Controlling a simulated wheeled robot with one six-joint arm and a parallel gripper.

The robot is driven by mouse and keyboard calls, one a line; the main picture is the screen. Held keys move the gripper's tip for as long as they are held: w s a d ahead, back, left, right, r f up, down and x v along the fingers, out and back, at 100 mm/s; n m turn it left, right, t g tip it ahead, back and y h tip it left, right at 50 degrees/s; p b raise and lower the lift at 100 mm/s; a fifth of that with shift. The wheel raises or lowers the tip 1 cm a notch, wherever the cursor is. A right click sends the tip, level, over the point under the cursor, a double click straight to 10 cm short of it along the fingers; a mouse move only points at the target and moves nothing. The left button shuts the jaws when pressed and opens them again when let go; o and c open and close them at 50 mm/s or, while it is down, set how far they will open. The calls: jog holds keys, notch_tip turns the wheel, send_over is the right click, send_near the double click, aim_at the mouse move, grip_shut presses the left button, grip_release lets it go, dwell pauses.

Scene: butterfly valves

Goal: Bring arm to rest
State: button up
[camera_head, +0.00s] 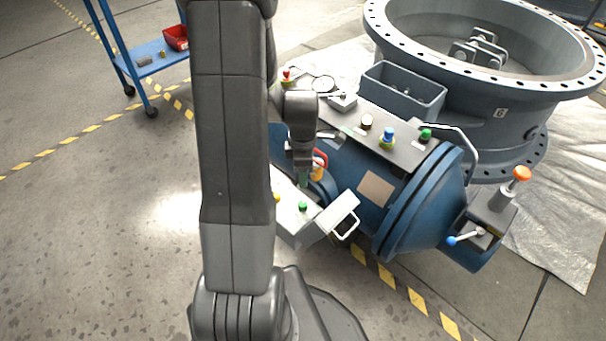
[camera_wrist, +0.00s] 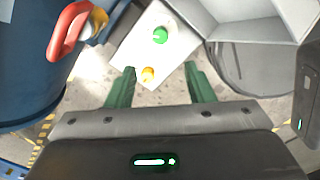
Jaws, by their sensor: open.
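My gripper (camera_wrist: 160,88) shows at the bottom of the wrist view, its two green fingers spread apart with nothing between them. Beyond the fingers is a light panel (camera_wrist: 175,40) with a green button (camera_wrist: 160,35) and a yellow button (camera_wrist: 148,74). In the head view my grey arm stands upright in front of the blue machine body (camera_head: 350,175), and my wrist hangs beside a red handle (camera_head: 320,160). My fingers are mostly hidden there.
The red handle also shows at the wrist view's upper left (camera_wrist: 70,30). A grey open box (camera_head: 403,92), a large flanged ring (camera_head: 480,90) and an orange-topped lever (camera_head: 521,174) stand to the right. A blue cart (camera_head: 150,60) stands back left. The floor at left is clear.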

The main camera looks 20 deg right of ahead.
aim_at(303, 204)
notch_tip(303, 204, down, 14)
jog(key=b, duration=0.4)
jog(key=shift+b, duration=0.3)
jog(key=shift+r, duration=0.1)
jog(key=m, duration=1.5)
jog(key=shift+m, duration=0.4)
jog(key=m, duration=0.5)
dwell(1.9)
dwell(0.4)
